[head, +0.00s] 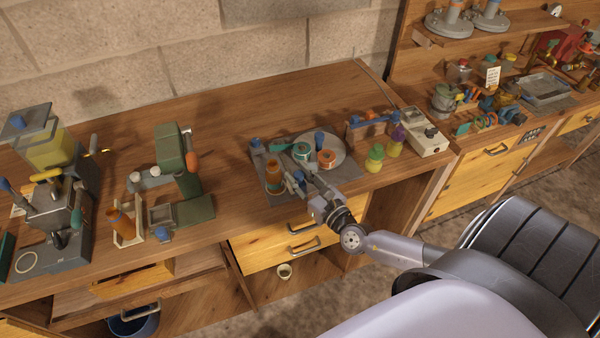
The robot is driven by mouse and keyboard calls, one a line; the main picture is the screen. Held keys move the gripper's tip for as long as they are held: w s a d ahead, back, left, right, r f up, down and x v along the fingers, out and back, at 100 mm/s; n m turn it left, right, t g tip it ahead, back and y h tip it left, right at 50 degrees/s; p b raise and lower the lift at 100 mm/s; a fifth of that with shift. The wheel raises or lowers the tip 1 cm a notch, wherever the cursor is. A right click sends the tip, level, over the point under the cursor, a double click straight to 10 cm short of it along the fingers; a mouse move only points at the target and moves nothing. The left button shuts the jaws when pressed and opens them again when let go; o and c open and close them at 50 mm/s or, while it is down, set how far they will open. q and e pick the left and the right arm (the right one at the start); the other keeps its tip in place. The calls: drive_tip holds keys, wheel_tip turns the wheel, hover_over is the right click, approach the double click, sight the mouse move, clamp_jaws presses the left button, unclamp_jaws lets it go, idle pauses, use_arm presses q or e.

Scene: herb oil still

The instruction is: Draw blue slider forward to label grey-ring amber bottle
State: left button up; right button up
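The labelling device has a grey base plate (338,193) at the middle of the bench. An amber bottle (273,178) stands upright at its left front; a grey ring on it is too small to make out. My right gripper (294,183) is low over the plate, just right of this bottle. A small blue part (298,175), possibly the slider's knob, shows at its fingertips; contact and finger opening are too small to tell. Another blue knob (255,143) stands at the plate's back left. My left gripper is out of view.
Green-yellow (374,160) and purple-topped (396,140) bottles stand to the right, beside a pale box (422,132). A green press (178,165) and another amber bottle (120,222) in a pale holder stand left. Bare bench lies between press and labeller.

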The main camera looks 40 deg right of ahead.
drive_tip(key=shift+o, duration=1.3)
drive_tip(key=shift+w, duration=0.15)
drive_tip(key=shift+o, duration=0.4)
drive_tip(key=shift+r, duration=0.1)
drive_tip(key=shift+s+d, duration=0.1)
drive_tip(key=shift+s, duration=0.25)
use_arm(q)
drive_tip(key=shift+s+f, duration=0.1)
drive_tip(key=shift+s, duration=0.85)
use_arm(e)
drive_tip(key=s, duration=1.1)
drive_tip(key=shift+s, duration=0.25)
drive_tip(key=shift+d, duration=0.15)
